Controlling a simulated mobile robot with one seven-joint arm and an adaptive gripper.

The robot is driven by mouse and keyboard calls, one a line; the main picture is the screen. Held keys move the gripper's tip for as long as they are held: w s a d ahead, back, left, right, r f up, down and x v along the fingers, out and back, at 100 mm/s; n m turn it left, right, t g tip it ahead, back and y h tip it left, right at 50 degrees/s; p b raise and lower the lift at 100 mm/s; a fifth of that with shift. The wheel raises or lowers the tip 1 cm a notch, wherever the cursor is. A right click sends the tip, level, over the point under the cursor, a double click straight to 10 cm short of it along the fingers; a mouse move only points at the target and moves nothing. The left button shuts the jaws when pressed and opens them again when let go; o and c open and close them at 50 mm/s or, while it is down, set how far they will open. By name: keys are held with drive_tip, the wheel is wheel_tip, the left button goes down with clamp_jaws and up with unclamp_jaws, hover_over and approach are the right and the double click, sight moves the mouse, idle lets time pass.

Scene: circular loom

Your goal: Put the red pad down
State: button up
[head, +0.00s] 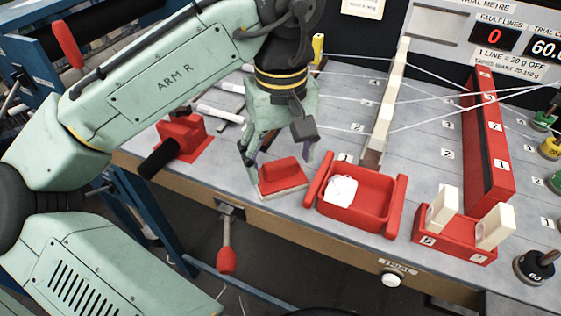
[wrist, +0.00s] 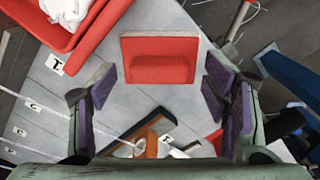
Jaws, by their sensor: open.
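The red pad (head: 282,173) has a raised red grip block and a pale underside layer. It rests flat on the grey table (head: 335,228) close to the front edge, left of the red tray. My gripper (head: 277,152) is open and just above the pad, pointing down at it. In the wrist view the pad (wrist: 160,60) lies beyond the fingertips, toward the top middle. The gripper (wrist: 148,92) shows there with its purple finger pads spread wide and nothing between them.
The red tray (head: 378,219) holding a white crumpled piece stands right of the pad. A red rack (head: 454,239) with white blocks is farther right. A red block with a black handle (head: 160,157) is at the left. White threads stretch across the back.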

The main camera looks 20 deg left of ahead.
sight(281, 164)
wheel_tip(281, 164, up, 10)
drive_tip(key=shift+r, duration=0.2)
idle(0.5)
